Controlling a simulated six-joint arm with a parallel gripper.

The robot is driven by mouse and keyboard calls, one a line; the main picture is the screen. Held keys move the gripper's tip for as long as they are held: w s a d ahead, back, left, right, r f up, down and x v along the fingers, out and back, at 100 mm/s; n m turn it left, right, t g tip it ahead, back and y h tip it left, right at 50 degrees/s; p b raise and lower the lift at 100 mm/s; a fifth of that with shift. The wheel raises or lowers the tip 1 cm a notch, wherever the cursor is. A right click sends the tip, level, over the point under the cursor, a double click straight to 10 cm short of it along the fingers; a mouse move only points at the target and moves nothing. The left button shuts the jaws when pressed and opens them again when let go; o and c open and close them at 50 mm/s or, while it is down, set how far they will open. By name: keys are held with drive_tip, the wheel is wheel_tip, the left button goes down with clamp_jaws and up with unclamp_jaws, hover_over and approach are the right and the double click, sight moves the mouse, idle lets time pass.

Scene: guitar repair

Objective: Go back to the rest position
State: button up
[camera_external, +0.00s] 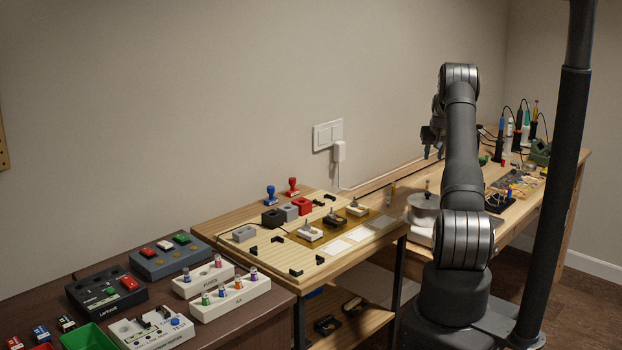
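My gripper (432,143) hangs at the end of my dark grey arm, above the back part of the wooden bench on the right. It is partly hidden behind my own arm. Its fingers point down and look small, and I cannot tell how far apart they are. I see nothing clearly held in it.
A wooden board (325,262) with switches and coloured blocks lies left of my arm. Pedals and a dark switch box (172,256) stand on the brown table at lower left. Tools and a pen holder (519,133) crowd the right bench. A dark post (556,190) rises at right.

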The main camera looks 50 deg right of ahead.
sight(428, 181)
drive_tip(key=x, duration=1.2)
drive_tip(key=shift+s+a+f, duration=0.1)
drive_tip(key=shift+a+f, duration=0.05)
drive_tip(key=shift+f, duration=0.05)
drive_tip(key=s+d+r, duration=0.1)
drive_tip(key=s+r, duration=1.1)
drive_tip(key=w+a+r+n+t+y, duration=0.15)
drive_tip(key=w+a+n, duration=0.25)
drive_tip(key=w+a, duration=0.6)
drive_tip(key=w+a+r+n+y, duration=0.15)
drive_tip(key=w+a+n, duration=0.25)
drive_tip(key=w+a, duration=0.65)
drive_tip(key=w+a+r+n+y, duration=0.1)
drive_tip(key=a+n, duration=0.4)
drive_tip(key=a, duration=1.1)
drive_tip(key=w+a+r+n+g+y, duration=0.1)
drive_tip(key=a+n, duration=0.4)
drive_tip(key=a, duration=1.1)
wheel_tip(428, 181, up, 2)
drive_tip(key=shift+w+r+y, duration=0.1)
drive_tip(key=shift+w+y, duration=0.7)
drive_tip(key=shift+w, duration=0.35)
drive_tip(key=shift+g, duration=0.25)
